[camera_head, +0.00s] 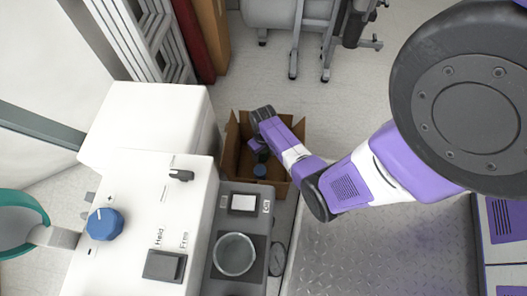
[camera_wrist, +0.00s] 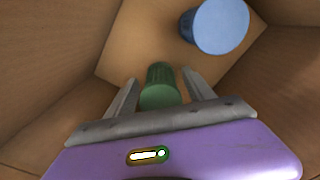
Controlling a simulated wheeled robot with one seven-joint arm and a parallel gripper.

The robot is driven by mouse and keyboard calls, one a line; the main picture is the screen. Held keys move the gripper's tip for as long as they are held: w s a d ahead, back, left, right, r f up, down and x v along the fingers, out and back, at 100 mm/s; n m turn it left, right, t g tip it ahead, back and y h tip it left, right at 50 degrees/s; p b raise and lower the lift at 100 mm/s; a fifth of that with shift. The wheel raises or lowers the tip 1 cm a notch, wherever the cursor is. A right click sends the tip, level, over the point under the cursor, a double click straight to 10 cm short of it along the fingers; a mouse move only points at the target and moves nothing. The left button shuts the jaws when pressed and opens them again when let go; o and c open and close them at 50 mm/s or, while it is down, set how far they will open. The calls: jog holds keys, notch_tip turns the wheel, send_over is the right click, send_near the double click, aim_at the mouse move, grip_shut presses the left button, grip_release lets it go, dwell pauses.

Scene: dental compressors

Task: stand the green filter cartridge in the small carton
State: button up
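The small carton (camera_head: 283,187) is an open brown box on the floor, and its inner walls (camera_wrist: 60,60) fill the wrist view. My gripper (camera_head: 262,156) reaches down inside it. In the wrist view my gripper (camera_wrist: 160,82) has its two fingers apart, one on each side of the green filter cartridge (camera_wrist: 160,88). Narrow gaps show between the cartridge and the fingers. The cartridge is ribbed and appears to stand on the carton floor, though its base contact is hard to make out. The head view does not show the cartridge; my arm hides part of the carton.
A blue cylinder (camera_wrist: 221,27) is also in the carton; it shows in the head view (camera_head: 260,171). A white machine (camera_head: 140,215) and a grey panel with a round cup (camera_head: 234,255) stand beside the carton. Grey equipment (camera_head: 290,15) is behind, with open floor between.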

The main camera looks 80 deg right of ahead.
jog(key=shift+r, duration=0.1)
notch_tip(320, 180, up, 12)
jog(key=p, duration=0.7)
dwell(0.3)
